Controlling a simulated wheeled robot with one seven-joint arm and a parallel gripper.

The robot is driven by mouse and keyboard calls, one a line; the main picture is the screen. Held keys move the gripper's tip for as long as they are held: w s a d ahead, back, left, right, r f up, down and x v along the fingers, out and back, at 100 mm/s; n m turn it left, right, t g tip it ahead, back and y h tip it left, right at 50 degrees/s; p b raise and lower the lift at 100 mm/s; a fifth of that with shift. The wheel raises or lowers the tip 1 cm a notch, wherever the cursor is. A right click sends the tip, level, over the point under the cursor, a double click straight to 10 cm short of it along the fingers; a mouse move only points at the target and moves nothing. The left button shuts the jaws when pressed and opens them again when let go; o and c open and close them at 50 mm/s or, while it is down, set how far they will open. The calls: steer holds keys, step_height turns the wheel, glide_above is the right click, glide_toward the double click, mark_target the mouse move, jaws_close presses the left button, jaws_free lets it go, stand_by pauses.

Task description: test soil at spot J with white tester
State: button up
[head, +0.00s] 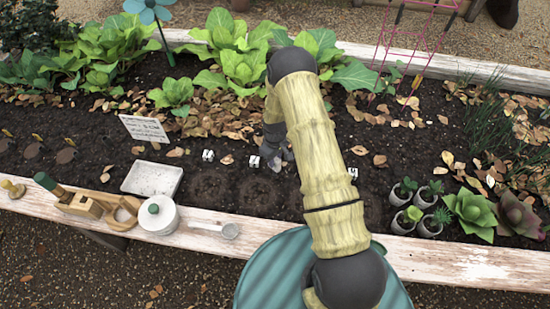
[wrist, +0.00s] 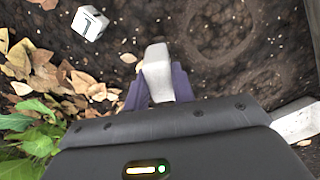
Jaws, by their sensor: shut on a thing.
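My gripper (head: 275,153) is low over the dark soil of the raised bed, partly hidden by my arm in the head view. In the wrist view my gripper (wrist: 157,90) has its purple fingers shut on a white piece (wrist: 156,74), which looks like the white tester. Its lower end is against or just above the soil; I cannot tell which. A small white marker cube (wrist: 88,22) with a dark mark lies up and left of the fingers. In the head view marker cubes (head: 208,155) (head: 254,161) (head: 352,172) stand in a row; their letters are too small to read.
Shallow round patches (head: 205,187) (wrist: 215,30) dent the soil. A white tray (head: 129,178), a wooden holder (head: 82,204), a white lidded pot (head: 158,222) and a scoop (head: 228,231) lie along the front. Small potted plants (head: 428,227) stand right. Leafy greens (head: 240,65) grow behind.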

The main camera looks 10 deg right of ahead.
steer(key=shift+f+b, duration=0.65)
steer(key=shift+f, duration=0.6)
steer(key=shift+r, duration=0.1)
stand_by(1.8)
steer(key=shift+r+p, duration=3.85)
steer(key=shift+r, duration=1.1)
